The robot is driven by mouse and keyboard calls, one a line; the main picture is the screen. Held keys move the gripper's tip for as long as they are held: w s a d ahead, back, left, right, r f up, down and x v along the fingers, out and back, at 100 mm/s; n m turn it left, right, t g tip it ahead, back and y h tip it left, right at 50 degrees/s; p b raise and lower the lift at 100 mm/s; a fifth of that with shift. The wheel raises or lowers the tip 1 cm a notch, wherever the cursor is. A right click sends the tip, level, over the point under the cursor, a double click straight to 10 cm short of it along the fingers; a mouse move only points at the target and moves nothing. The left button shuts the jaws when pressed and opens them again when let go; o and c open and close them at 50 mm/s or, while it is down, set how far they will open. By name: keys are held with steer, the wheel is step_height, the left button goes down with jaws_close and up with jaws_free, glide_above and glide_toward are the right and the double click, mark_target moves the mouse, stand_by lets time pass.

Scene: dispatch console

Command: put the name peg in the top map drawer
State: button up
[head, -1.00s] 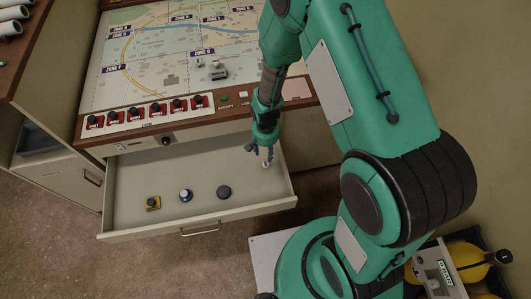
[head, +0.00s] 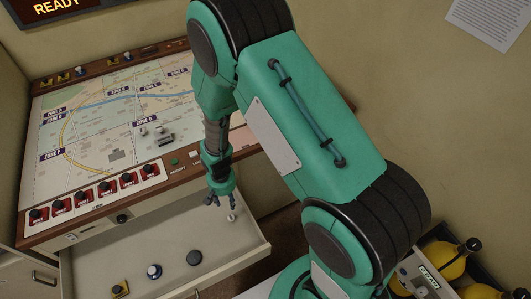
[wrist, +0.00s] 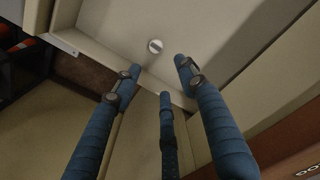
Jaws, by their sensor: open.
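The map drawer (head: 178,228) stands open below the map console. A small white round-topped peg (head: 231,216), which looks like the name peg, stands on the drawer floor near its right side. It also shows from above in the wrist view (wrist: 155,46), just beyond the fingertips. My gripper (head: 221,198) is open and empty, a little above and beside the peg. In the wrist view its three blue fingers (wrist: 157,76) are spread and show a gap from the peg.
A yellow-based black knob (head: 120,289), a blue-and-white knob (head: 154,271) and a dark round knob (head: 194,257) stand in the drawer. The console edge with red switches (head: 105,188) lies behind. Bare drawer floor separates the knobs from the white peg.

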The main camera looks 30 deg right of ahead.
steer(key=s+d+r+n+t, duration=0.1)
steer(key=d+r, duration=0.1)
steer(key=r, duration=1.4)
steer(key=s+d+r+t, duration=0.1)
steer(key=d+r+t, duration=0.15)
steer(key=r, duration=1.25)
steer(key=s+d+r+t, duration=0.1)
steer(key=s+d+r, duration=0.1)
steer(key=s+r, duration=0.7)
steer(key=s+d+r+n+t, duration=0.1)
steer(key=s+d+r, duration=0.1)
steer(key=s+r, duration=0.7)
steer(key=shift+s+d+r, duration=0.15)
steer(key=shift+s, duration=0.1)
steer(key=shift+c, duration=0.5)
